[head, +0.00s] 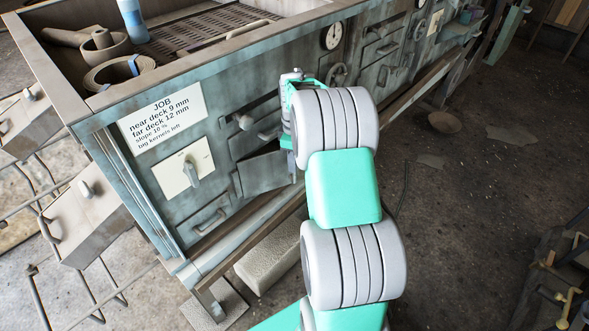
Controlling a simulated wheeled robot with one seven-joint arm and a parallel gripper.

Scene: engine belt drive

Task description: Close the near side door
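The near side door (263,173) is a dark grey-green panel low on the machine's side, right of the switch plate. It looks swung partly out, with a dark gap above it. My gripper (291,163) is at the right end of this door, close to the machine's side. My own wrist hides much of the gripper, so I cannot tell whether its fingers are open or shut, or whether they touch the door.
The blue-green machine carries a JOB label (162,118), a rotary switch (190,174) and a dial gauge (334,36). A lower drawer front (210,220) is below the switch. A pale block (268,258) lies on the floor beneath. Floor to the right is mostly clear.

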